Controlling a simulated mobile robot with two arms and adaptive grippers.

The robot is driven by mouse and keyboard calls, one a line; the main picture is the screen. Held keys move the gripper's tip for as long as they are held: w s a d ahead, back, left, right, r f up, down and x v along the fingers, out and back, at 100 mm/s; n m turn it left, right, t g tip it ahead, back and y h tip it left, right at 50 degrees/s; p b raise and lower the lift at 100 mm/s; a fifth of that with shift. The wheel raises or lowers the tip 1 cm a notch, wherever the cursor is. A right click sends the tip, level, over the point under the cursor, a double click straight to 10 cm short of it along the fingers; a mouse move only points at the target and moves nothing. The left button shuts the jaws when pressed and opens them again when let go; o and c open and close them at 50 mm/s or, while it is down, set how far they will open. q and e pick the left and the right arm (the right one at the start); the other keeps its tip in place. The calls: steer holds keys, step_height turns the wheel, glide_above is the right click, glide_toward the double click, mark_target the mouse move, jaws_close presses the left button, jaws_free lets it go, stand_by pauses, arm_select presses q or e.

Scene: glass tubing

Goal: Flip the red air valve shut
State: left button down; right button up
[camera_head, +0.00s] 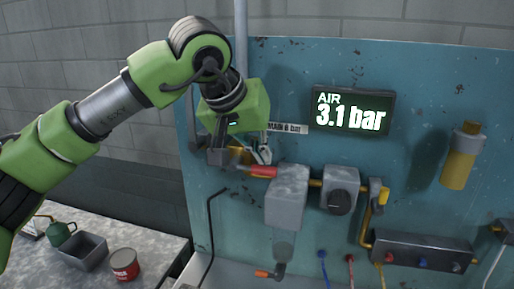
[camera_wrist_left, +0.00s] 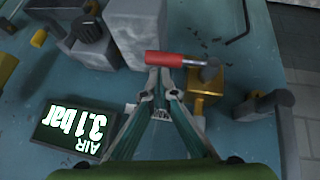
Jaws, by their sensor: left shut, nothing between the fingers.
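The red air valve handle (camera_head: 262,171) lies roughly level in the head view, pointing right from the brass valve body toward a grey box. In the left wrist view the red handle (camera_wrist_left: 177,59) lies across the picture just beyond the fingertips, with the brass valve body (camera_wrist_left: 208,80) at its right. My left gripper (camera_head: 263,154) is shut and empty, its tips close to the handle. In the left wrist view the gripper (camera_wrist_left: 163,84) points at the handle; I cannot tell whether it touches. It partly hides the valve body in the head view. My right gripper is not in view.
The AIR display (camera_head: 352,110) reads 3.1 bar on the blue panel (camera_head: 415,70). A grey box (camera_head: 287,196), a black-knobbed unit (camera_head: 340,190) and a yellow cylinder (camera_head: 461,155) stick out to the right. A grey bin (camera_head: 82,251) and red can (camera_head: 124,264) stand on a lower-left table.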

arm_select(q)
steer(key=shift+s+d+f, duration=0.1)
steer(key=shift+d+f, duration=0.2)
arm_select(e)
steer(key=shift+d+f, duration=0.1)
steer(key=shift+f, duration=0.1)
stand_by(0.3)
